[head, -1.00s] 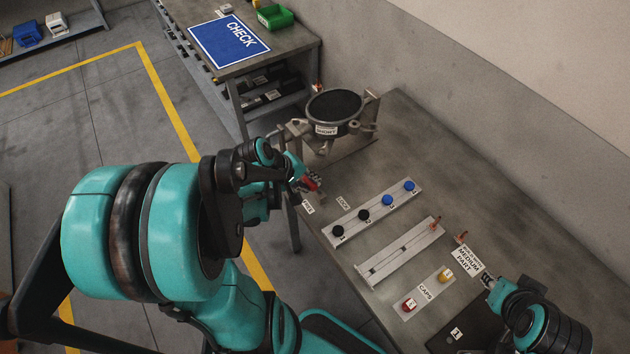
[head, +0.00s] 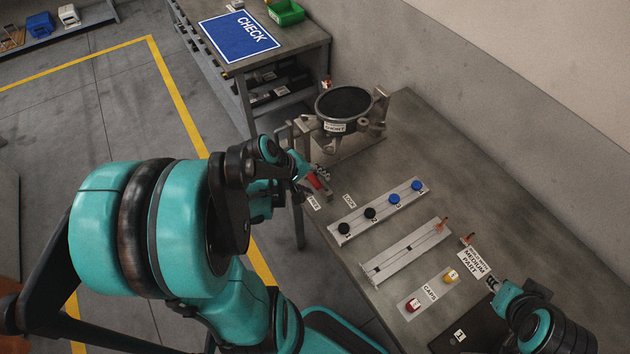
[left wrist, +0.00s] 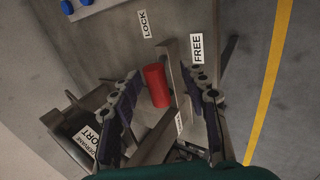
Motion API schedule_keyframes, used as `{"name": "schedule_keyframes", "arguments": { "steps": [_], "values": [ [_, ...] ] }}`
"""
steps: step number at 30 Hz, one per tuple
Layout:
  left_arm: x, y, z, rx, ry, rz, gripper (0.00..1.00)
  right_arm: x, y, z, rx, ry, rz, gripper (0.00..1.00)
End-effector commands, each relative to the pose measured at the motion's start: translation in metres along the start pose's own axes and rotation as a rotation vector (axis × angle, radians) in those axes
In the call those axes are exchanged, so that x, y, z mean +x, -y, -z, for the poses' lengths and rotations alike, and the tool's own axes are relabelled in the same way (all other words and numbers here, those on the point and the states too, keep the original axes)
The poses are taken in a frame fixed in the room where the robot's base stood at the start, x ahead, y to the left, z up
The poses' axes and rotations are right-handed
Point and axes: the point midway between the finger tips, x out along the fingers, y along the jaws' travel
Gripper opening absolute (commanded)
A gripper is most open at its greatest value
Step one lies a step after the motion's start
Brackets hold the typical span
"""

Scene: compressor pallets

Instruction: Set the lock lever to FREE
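The lock lever has a red grip (head: 314,181) at the near left edge of the workbench, beside the FREE label (head: 313,203). The LOCK label (head: 350,201) lies to its right. In the left wrist view the red grip (left wrist: 157,86) stands between the fingers of my left gripper (left wrist: 168,101). The fingers are apart, with the grip nearer the left one. A metal plate also stands between them, beside the FREE label (left wrist: 197,47). In the head view my left gripper (head: 306,174) is at the lever. My right gripper (head: 493,284) is over the bench's near right; its fingers are too small to read.
A round fixture (head: 343,104) labelled SHORT stands just behind the lever. A strip with black and blue knobs (head: 378,211), a slotted rail (head: 405,252) and a caps plate (head: 428,292) lie to the right. The bench's back right is clear.

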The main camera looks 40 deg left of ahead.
Motion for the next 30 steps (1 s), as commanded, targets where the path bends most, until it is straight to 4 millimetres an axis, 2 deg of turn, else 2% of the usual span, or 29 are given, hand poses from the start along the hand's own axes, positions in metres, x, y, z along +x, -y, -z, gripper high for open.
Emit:
{"name": "schedule_keyframes", "arguments": {
  "steps": [8,11,21,25,30],
  "values": [
    [-0.003,-0.001,0.000,-0.001,0.000,-0.001,0.44,0.000,0.000,0.000,0.000,0.000,0.000,0.28],
    [-0.011,0.000,0.001,-0.002,-0.001,-0.001,0.44,0.000,0.000,0.000,0.000,0.000,0.000,0.28],
    [-0.058,0.001,0.000,-0.002,-0.001,-0.001,0.44,0.000,0.000,0.000,0.000,0.000,0.000,0.28],
    [-0.070,0.001,0.001,-0.002,-0.001,0.000,0.44,0.000,0.000,0.000,0.000,0.000,0.000,0.28],
    [-0.075,0.000,0.000,0.000,0.000,0.000,0.44,0.000,0.000,0.000,0.000,0.000,0.000,0.28]
  ]
}}
